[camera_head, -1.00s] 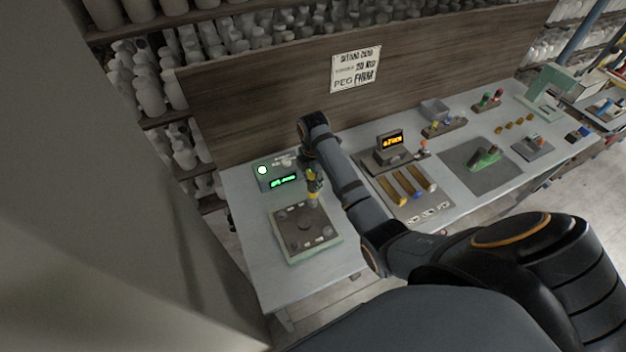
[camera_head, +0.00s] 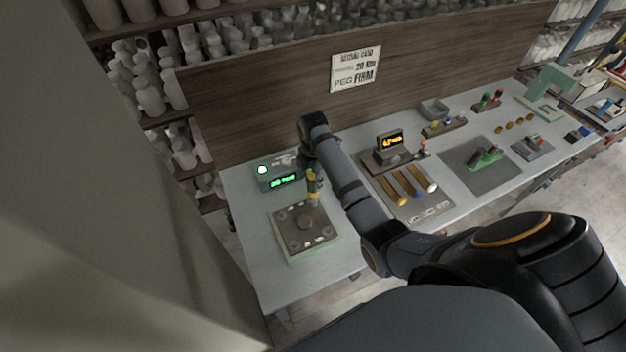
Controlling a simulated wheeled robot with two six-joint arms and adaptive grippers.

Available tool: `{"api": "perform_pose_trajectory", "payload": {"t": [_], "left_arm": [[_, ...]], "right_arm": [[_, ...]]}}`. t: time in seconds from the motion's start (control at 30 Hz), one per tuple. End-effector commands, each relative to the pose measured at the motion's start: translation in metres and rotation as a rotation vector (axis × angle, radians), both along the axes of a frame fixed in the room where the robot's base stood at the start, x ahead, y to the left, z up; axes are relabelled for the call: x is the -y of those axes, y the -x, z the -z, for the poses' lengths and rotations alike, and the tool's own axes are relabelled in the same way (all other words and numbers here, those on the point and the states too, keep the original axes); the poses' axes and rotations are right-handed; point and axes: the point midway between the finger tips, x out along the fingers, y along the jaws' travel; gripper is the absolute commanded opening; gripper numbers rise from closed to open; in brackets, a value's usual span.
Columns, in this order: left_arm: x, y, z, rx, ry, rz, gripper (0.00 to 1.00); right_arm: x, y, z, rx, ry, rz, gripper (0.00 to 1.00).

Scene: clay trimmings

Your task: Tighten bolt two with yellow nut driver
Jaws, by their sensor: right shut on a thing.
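My right gripper (camera_head: 313,172) points down at the left part of the bench and is shut on the yellow nut driver (camera_head: 313,189). The driver stands about upright over the back right corner of a dark square plate (camera_head: 287,239) with several bolts on a pale green base. Its tip is at that corner; whether it sits on the bolt there is too small to tell. A bolt (camera_head: 296,245) shows near the plate's front left. The bolt under the driver is hidden. My left gripper is not in view.
A grey box with a lit green display (camera_head: 284,181) stands behind the plate. A rack with several handled tools (camera_head: 408,187) and an orange display (camera_head: 390,141) lie to the right, beyond my arm. A sign (camera_head: 356,69) hangs on the back board.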

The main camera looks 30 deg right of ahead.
Motion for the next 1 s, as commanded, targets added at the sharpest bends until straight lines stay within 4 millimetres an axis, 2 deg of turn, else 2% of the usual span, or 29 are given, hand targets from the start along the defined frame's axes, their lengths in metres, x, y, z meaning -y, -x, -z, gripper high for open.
{"api": "perform_pose_trajectory", "payload": {"t": [0.07, 0.7, 1.0], "left_arm": [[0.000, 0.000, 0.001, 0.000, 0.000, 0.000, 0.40], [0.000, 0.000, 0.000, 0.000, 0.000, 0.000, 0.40], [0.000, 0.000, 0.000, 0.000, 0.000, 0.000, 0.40]], "right_arm": [[-0.001, 0.003, 0.002, -0.011, -0.003, 0.000, 0.00], [0.000, 0.000, -0.057, 0.000, 0.000, 0.000, 0.00], [0.000, 0.000, -0.061, 0.001, 0.000, 0.000, 0.00]]}}
